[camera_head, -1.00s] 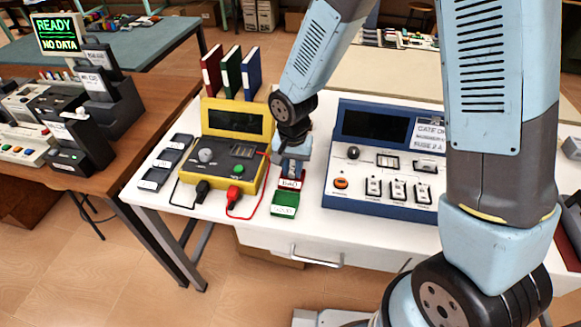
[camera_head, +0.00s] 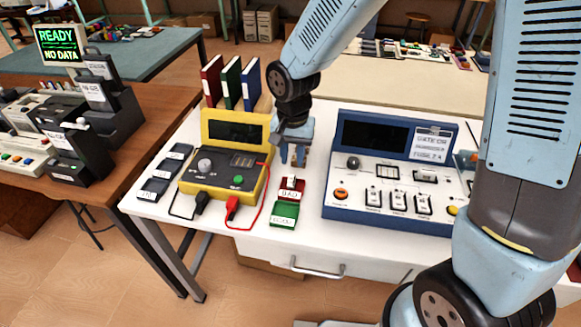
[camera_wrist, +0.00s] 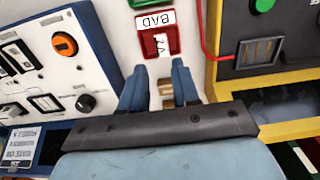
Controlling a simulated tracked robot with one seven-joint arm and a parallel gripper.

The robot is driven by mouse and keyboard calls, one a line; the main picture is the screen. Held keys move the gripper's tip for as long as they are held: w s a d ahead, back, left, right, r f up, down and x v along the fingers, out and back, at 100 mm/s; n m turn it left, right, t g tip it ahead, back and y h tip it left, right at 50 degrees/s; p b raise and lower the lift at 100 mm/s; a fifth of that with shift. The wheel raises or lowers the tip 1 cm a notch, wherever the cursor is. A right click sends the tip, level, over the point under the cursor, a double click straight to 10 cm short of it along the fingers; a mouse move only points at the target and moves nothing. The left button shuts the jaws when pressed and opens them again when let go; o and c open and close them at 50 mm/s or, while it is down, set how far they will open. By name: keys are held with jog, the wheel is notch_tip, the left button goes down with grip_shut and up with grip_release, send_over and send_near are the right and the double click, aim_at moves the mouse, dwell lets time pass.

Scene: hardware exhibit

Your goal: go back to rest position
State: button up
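My gripper (camera_head: 293,158) hangs above the white table, behind the small red tray. In the wrist view its two blue fingers (camera_wrist: 160,88) are apart, and the gripper is open. The red tray (camera_head: 283,194) is labelled BAD and holds a small white piece; in the wrist view the tray (camera_wrist: 175,41) shows beyond the fingertips, with the piece (camera_wrist: 161,45) marked 2A. A small tan patch shows between the fingers; I cannot tell what it is. The green tray (camera_head: 284,215), labelled GOOD, sits in front of the red one.
A yellow tester (camera_head: 190,179) with black and red leads stands left of my gripper, a blue-and-white panel (camera_head: 357,205) right. Red, green and blue binders (camera_head: 230,85) stand behind. Dark flat holders (camera_head: 166,171) lie at the table's left edge. A brown desk (camera_head: 160,90) holds other devices.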

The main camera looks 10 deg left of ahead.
jog(key=shift+d+r, duration=0.1)
jog(key=shift+r, duration=1.75)
jog(key=d+r+t, duration=0.3)
jog(key=d+r, duration=1.1)
jog(key=d, duration=0.3)
jog(key=s+d+r+t, duration=0.1)
jog(key=s+d+r, duration=0.2)
jog(key=s+d, duration=0.2)
jog(key=s+d+r+n+t, duration=0.1)
jog(key=s+d+r, duration=0.3)
jog(key=d, duration=0.4)
jog(key=shift+s+t, duration=0.3)
jog(key=shift+s, duration=0.55)
